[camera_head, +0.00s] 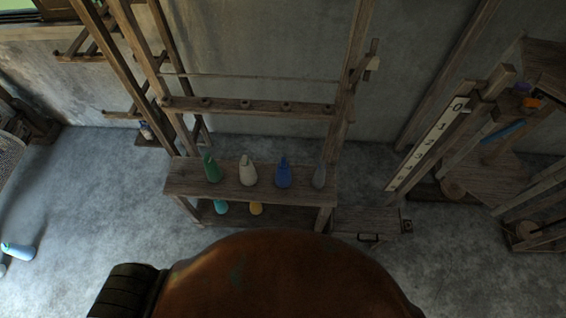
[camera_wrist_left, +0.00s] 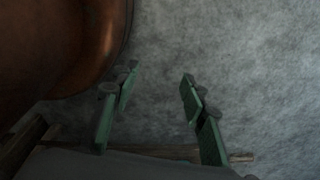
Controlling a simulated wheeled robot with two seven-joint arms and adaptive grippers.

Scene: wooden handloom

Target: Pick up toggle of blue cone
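The blue cone (camera_head: 283,175) stands upright on the wooden bench of the loom frame in the head view, between a cream cone (camera_head: 247,172) and a grey cone (camera_head: 319,176). A small dark blue tip shows at its top; the toggle is too small to make out clearly. My left gripper (camera_wrist_left: 159,75) shows in the left wrist view, its two green fingers apart with nothing between them. Only grey floor shows between the fingers there, and no cone is in that view. My right gripper is in neither view.
A green cone (camera_head: 211,168) stands at the bench's left end. Teal (camera_head: 221,207) and yellow (camera_head: 256,208) cones sit on a lower shelf. A peg rail (camera_head: 250,107) crosses above the bench (camera_head: 180,180). A numbered board (camera_head: 428,145) leans at right. Floor at left is mostly open.

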